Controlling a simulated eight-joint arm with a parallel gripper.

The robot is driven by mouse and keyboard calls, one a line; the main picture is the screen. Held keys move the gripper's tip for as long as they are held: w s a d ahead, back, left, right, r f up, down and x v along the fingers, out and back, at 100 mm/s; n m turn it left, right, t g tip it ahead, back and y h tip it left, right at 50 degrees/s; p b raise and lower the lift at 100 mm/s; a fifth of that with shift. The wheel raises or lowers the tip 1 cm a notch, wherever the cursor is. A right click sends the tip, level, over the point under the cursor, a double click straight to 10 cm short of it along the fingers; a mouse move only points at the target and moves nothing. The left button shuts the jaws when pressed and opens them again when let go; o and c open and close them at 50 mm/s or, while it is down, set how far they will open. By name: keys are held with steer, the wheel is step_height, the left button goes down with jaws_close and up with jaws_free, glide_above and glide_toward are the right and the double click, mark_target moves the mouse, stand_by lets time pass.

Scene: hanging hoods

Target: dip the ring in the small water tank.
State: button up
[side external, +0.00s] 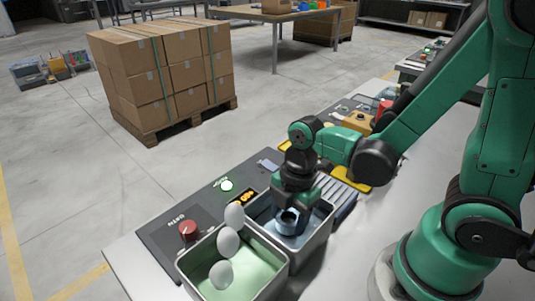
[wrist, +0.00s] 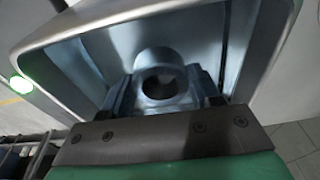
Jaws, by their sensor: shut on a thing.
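My gripper (side external: 289,209) is shut on the ring (side external: 290,222) and points down inside the small water tank (side external: 329,236), below its rim. The tank is a grey open box with a bluish inside. In the wrist view the ring (wrist: 163,84) is a short grey cylinder with a dark round opening, held between the two fingers of my gripper (wrist: 167,96). The walls of the water tank (wrist: 70,32) surround it there. I cannot tell exactly how deep the ring sits in the water.
A second tank (side external: 188,268) with pale green inside stands close at the left, with pale ovals (side external: 228,241) above it. Ribbed grey parts (side external: 338,192) lie right of the water tank.

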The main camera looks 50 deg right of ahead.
steer(key=shift+f, duration=0.25)
stand_by(0.4)
steer(key=shift+r, duration=0.3)
stand_by(1.1)
step_height(320, 180, up, 8)
steer(key=shift+r, duration=0.25)
stand_by(0.7)
steer(key=shift+w, duration=0.1)
stand_by(1.2)
